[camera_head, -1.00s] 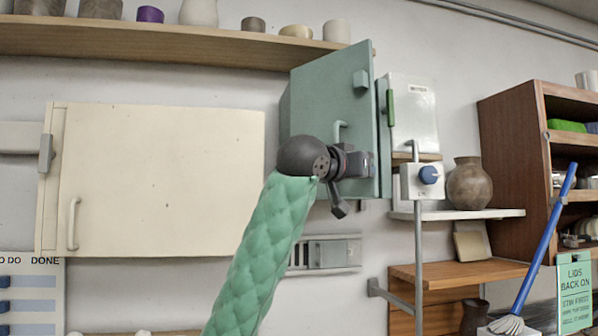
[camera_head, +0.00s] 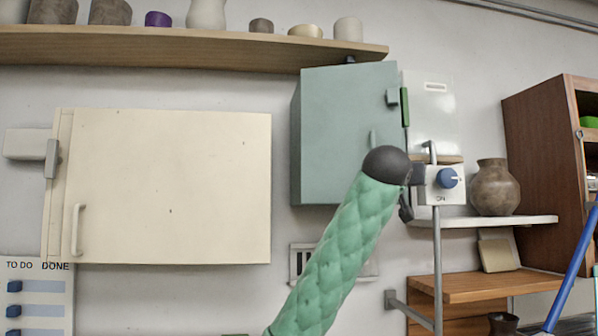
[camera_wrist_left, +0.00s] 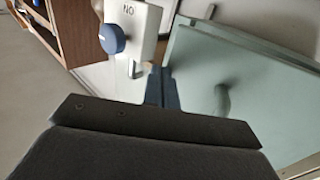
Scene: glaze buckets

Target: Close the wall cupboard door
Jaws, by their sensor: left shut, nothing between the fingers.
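The teal wall cupboard (camera_head: 296,150) hangs in the middle of the head view. Its door (camera_head: 340,130) now lies nearly flat across the front; I cannot tell whether it is fully shut. The door handle (camera_head: 373,138) shows partly above my wrist and also in the left wrist view (camera_wrist_left: 222,100). In the wrist view the door (camera_wrist_left: 255,95) has a visible edge along its top. My left gripper (camera_wrist_left: 161,88) is shut and empty, its fingertips close beside the door's handle-side edge. In the head view it is mostly hidden by my dark wrist. My right gripper is out of view.
A white switch box (camera_head: 445,185) with a blue knob stands on a post right of my gripper. A shelf (camera_head: 200,48) with pots runs above the cupboard. A cream cupboard (camera_head: 165,185) is at left, and a brown vase (camera_head: 494,188) stands at right.

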